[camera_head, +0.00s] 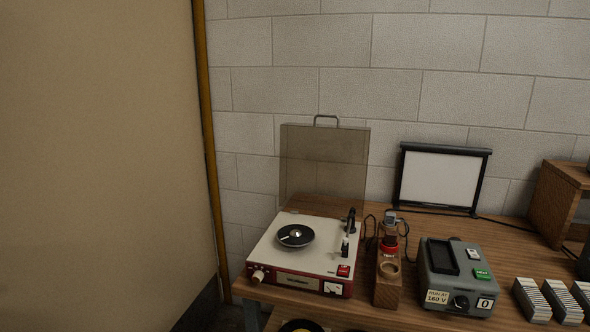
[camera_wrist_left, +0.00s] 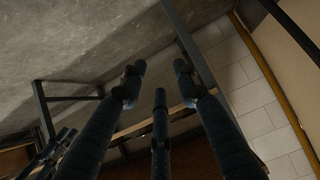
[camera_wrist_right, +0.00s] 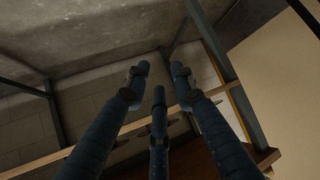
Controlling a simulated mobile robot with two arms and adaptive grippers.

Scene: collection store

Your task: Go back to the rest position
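A small black record (camera_head: 280,238) lies on the player.
A wooden block (camera_head: 388,290) with a red-banded device stands beside the player. A grey control box (camera_head: 440,262), a white screen (camera_head: 440,180) and several slide stacks (camera_head: 532,300) are to the right. A large beige panel (camera_head: 95,150) fills the left side.

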